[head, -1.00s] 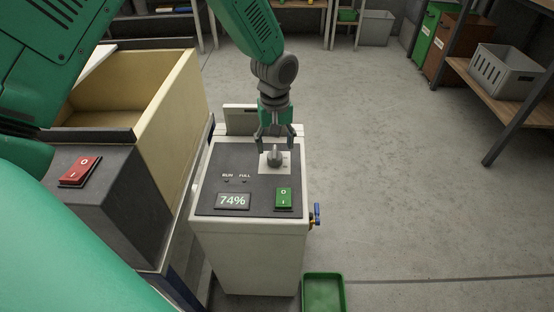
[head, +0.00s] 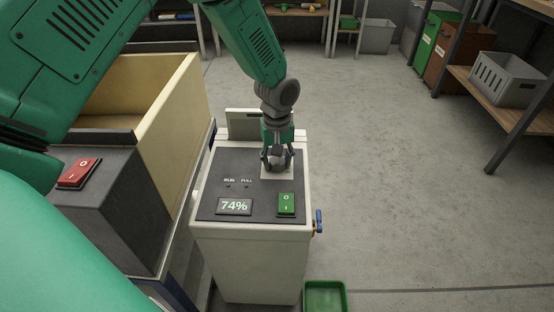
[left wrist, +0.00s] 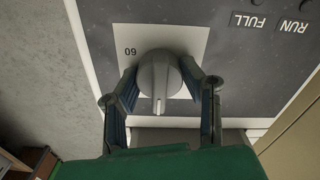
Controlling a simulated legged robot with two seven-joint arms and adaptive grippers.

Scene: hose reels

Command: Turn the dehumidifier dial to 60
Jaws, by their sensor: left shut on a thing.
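The dehumidifier (head: 248,258) is a white cabinet with a dark top panel. Its display (head: 234,206) reads 74%. The grey dial sits on a white label (head: 287,172) at the panel's far right. In the left wrist view the dial (left wrist: 158,75) has a pale pointer mark toward the picture's bottom, and the label shows an upside-down 60 at its upper left. My left gripper (head: 277,165) is down at the dial, its two fingers on either side; it also shows in the left wrist view (left wrist: 165,92). The fingers hide much of the dial in the head view. My right gripper is not seen.
A green rocker switch (head: 286,204) sits on the panel near the dial. A grey box with a red switch (head: 79,172) and a cream bin (head: 175,110) stand close on the left. A blue-handled valve (head: 319,222) and green tray (head: 325,296) are at the right.

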